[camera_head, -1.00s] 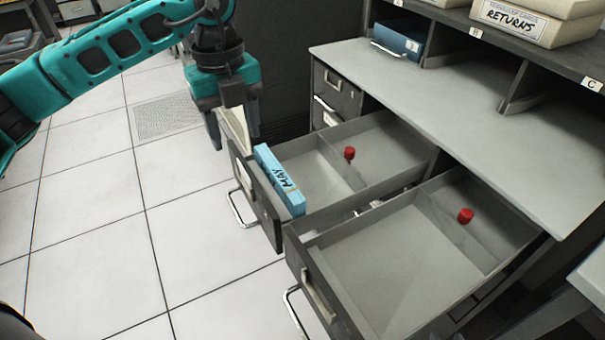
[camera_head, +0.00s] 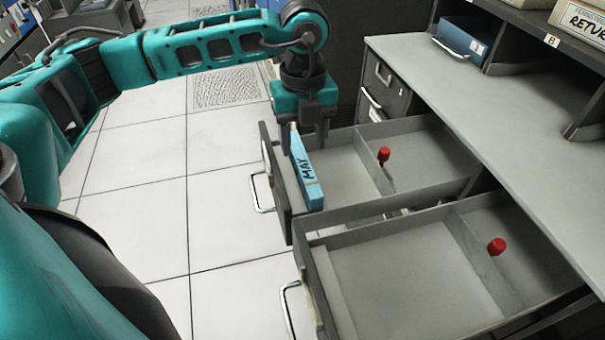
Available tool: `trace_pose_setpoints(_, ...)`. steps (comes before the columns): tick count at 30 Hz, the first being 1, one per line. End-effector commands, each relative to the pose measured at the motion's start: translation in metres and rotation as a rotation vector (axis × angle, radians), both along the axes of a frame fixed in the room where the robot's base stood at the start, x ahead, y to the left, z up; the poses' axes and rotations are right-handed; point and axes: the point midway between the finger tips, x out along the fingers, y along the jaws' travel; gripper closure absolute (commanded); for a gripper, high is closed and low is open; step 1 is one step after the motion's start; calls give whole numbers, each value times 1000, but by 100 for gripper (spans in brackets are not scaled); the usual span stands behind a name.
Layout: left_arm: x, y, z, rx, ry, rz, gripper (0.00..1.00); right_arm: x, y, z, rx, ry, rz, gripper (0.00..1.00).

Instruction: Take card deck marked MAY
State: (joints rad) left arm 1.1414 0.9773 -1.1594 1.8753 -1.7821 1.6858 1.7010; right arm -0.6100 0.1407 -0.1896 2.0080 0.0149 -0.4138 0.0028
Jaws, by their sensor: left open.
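My left gripper (camera_head: 305,143) points down over the deck's far end. It is open, with one finger on each side of that end. I cannot tell whether either finger touches the deck. The deck's far end is partly hidden by the gripper. My right gripper is not in view.
A second open drawer (camera_head: 420,275) stands nearer, with an empty front section. Each drawer has a divider and a red knob, (camera_head: 384,155) and (camera_head: 497,246). Tiled floor is clear at left.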

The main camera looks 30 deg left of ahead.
Motion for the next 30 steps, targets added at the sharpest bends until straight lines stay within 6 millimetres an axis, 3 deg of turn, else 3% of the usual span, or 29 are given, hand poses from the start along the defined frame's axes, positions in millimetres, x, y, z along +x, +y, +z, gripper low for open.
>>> trace_pose_setpoints(12, -4, 1, -51, 0, 3, 0, 45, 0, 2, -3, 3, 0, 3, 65)
trace_pose_setpoints(21, -3, 1, -54, 0, 0, 0, 46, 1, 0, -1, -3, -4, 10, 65)
trace_pose_setpoints(30, -3, 0, -53, -1, 1, 0, 74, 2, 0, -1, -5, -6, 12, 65)
